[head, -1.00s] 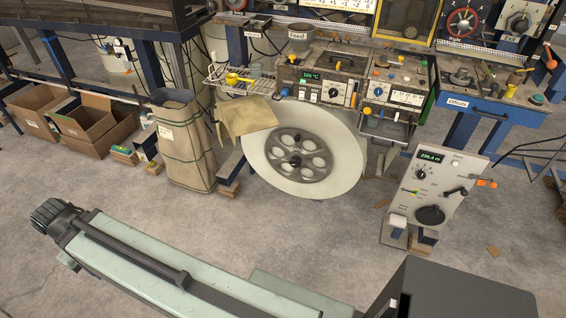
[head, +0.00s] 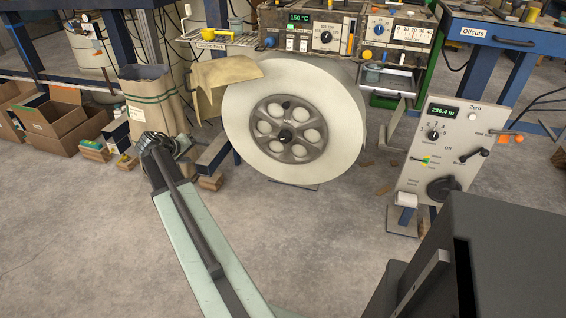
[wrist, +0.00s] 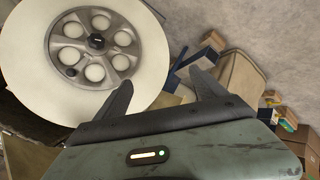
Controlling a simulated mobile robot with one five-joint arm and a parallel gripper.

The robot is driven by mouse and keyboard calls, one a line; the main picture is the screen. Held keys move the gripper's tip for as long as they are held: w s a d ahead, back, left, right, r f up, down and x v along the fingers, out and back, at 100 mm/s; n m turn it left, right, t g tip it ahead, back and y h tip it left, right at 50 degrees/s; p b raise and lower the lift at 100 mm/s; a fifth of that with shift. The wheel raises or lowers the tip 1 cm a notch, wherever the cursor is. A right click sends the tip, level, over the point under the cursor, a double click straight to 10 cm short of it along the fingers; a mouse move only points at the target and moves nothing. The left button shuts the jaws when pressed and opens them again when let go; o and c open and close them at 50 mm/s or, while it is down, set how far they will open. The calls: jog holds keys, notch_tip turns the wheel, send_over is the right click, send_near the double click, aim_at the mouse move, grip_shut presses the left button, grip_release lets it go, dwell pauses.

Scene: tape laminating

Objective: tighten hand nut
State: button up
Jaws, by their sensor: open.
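The hand nut is the dark knob (head: 286,136) at the middle of the grey spoked hub of a large white tape reel (head: 238,124). In the wrist view the nut (wrist: 96,41) and the reel (wrist: 135,50) are at the upper left. My gripper (wrist: 160,78) is open, with its two dark fingers spread and nothing between them. The nut lies left of the gap between the fingers, and the gripper appears apart from it. In the head view my arm reaches up from the bottom, left of the reel; the fingers cannot be made out there.
A control panel (head: 452,150) on a stand is right of the reel, with a lever and knobs. A machine with dials (head: 325,36) is above it. A brown sheet (head: 225,80) and a sack (head: 150,105) are at left. Bare floor (head: 330,230) lies in front.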

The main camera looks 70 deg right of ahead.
jog(key=s+d+f+m+g+h+b, duration=0.1)
jog(key=s+d+f+b, duration=0.25)
jog(key=d, duration=0.35)
jog(key=s+d+f+g+h+b, duration=0.1)
jog(key=s+d+f+b, duration=0.3)
jog(key=d, duration=0.3)
jog(key=s+d+f+m+h+b, duration=0.1)
jog(key=s+d+f+b, duration=0.1)
jog(key=s+d+b, duration=0.4)
jog(key=g+h+b, duration=0.2)
jog(key=b, duration=0.2)
send_near(283, 138)
jog(key=d, duration=0.3)
jog(key=x, duration=0.2)
jog(key=b+x, duration=0.1)
jog(key=x, duration=0.5)
jog(key=shift+s+a+f, duration=0.15)
jog(key=shift+s+f, duration=0.15)
jog(key=shift+s, duration=0.05)
jog(key=shift+a, duration=0.1)
jog(key=c, duration=1.4)
